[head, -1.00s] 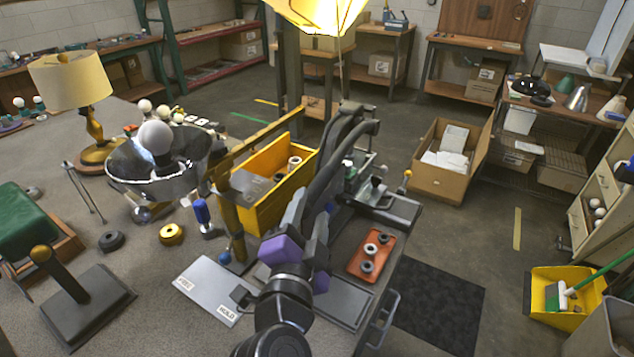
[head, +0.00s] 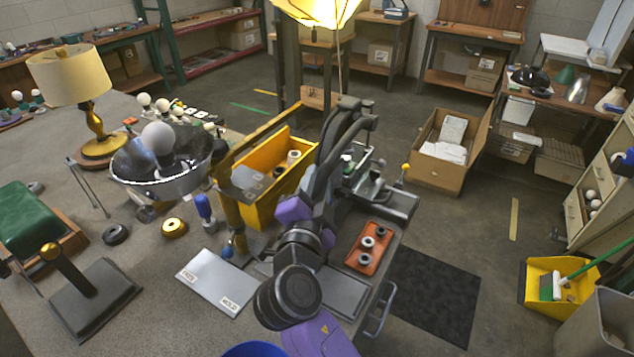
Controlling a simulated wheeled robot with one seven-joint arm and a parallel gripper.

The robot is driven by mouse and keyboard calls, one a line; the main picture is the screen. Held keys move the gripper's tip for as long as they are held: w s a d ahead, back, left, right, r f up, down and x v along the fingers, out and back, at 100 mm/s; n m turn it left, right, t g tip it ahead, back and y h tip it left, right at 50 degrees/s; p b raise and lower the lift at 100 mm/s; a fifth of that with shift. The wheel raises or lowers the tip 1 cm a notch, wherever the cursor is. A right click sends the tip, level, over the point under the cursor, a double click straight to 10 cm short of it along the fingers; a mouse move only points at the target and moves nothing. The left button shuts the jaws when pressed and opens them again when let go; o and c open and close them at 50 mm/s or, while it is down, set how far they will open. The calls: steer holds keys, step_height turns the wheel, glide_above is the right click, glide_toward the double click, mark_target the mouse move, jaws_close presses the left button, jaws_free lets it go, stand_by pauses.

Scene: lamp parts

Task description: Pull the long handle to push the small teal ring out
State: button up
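A tall yellow post (head: 232,212) stands on the bench left of my arm, with a long yellow bar (head: 262,131) slanting up to the right from near its top. A grey device (head: 385,193) on the right has a thin upright lever with a yellow knob (head: 405,168). I cannot tell which of these is the long handle. I cannot make out the small teal ring. My dark and purple arm reaches up the middle and covers part of the bench. I cannot make out my gripper's fingertips or what they touch.
A yellow bin (head: 268,208) with rolls stands behind my arm. An orange tray (head: 368,246) with dark rings lies to the right. A white marked plate (head: 216,282) lies in front of the post.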

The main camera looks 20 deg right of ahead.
jaws_close()
stand_by(1.1)
